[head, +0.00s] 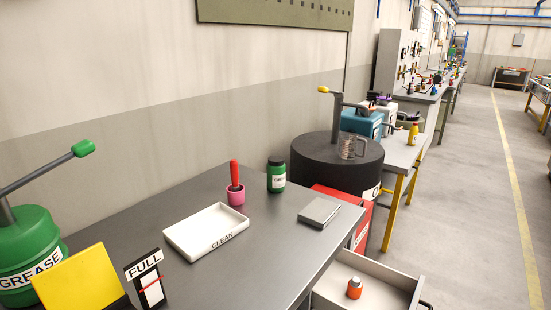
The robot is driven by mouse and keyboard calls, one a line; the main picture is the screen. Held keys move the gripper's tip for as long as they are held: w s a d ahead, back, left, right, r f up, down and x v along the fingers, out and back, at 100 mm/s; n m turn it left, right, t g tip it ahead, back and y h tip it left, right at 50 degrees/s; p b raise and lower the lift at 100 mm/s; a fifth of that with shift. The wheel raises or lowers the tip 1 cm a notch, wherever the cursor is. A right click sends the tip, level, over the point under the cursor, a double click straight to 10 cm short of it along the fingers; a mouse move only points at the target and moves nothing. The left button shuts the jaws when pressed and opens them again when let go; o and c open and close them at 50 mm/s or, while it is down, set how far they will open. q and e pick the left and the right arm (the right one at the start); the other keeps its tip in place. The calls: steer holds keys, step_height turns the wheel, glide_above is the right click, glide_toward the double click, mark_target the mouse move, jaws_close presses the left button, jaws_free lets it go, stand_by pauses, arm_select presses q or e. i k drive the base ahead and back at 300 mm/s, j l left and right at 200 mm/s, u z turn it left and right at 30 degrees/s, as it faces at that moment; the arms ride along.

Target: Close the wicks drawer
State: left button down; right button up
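An open drawer (404,280) with pale walls sticks out beyond the right side of the grey table, at the bottom of the head view. A small orange item with a dark orange top (354,288) stands inside it. A dark piece at the drawer's right front corner may be its handle, but the picture's edge cuts it off. No label reading wicks is visible, so I cannot tell whether this is the wicks drawer. Neither of my grippers is in view.
A red cabinet (330,191) and a black drum (310,168) stand behind the drawer. Open floor (465,220) lies right.

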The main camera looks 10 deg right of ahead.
mark_target(385, 288)
steer(key=l+z, duration=0.4)
steer(key=i+l+z, duration=0.1)
steer(key=z, duration=0.25)
steer(key=i+l+z, duration=0.15)
steer(key=l+z, duration=0.25)
steer(key=j, duration=0.05)
